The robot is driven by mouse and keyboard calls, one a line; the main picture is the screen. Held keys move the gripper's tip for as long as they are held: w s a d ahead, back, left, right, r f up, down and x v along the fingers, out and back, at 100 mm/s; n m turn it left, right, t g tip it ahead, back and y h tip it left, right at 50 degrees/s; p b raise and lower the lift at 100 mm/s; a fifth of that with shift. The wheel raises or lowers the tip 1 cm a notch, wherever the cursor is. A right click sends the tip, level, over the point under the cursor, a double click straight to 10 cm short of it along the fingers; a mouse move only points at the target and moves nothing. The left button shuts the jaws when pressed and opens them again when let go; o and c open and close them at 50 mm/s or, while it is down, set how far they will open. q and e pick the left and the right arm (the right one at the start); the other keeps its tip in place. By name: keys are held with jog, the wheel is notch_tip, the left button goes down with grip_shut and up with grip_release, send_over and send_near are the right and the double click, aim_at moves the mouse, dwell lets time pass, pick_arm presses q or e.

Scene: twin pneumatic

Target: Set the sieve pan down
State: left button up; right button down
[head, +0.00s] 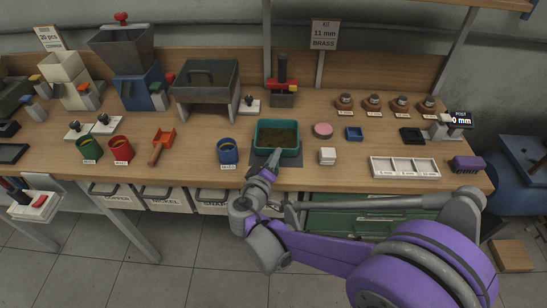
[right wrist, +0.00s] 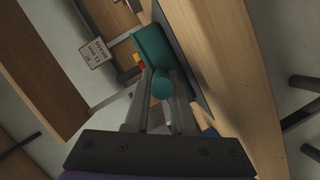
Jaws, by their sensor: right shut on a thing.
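The sieve pan is a teal rectangular pan (head: 287,152) with dark brown material in it, at the middle of the bench near the front edge. In the right wrist view the teal pan (right wrist: 150,46) and its rounded teal handle (right wrist: 163,88) show. My right gripper (head: 271,162) is at the pan's near side, shut on the handle, with a finger on each side of it. The pan looks about level, over or on a dark mat. I cannot tell whether its bottom touches. My left gripper is not in view.
On the wooden bench (head: 200,145), a blue cup (head: 228,152) stands left of the pan. A pink disc (head: 323,130) and a stack of white squares (head: 327,157) are to its right. A grey hopper on legs (head: 206,82) and a red-handled device (head: 283,88) stand behind.

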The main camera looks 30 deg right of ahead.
jog(key=c, duration=1.2)
grip_release()
jog(key=shift+f, duration=0.2)
jog(key=o, duration=0.4)
jog(key=shift+r, duration=0.1)
jog(key=shift+o, duration=0.2)
jog(key=shift+r, duration=0.1)
jog(key=shift+s+a+r, duration=0.1)
jog(key=shift+s+a, duration=0.05)
jog(key=shift+a, duration=0.1)
jog(key=p+v, duration=0.1)
jog(key=v, duration=1)
jog(key=s+d+f+m+g+y, duration=0.1)
jog(key=s+d+f+g+y, duration=0.35)
jog(key=s+f, duration=0.45)
jog(key=s+a+m+g+y, duration=0.1)
jog(key=s+a+y, duration=0.5)
jog(key=shift+s+f+y, duration=0.15)
jog(key=shift+f+y, duration=0.15)
jog(key=shift+y, duration=0.05)
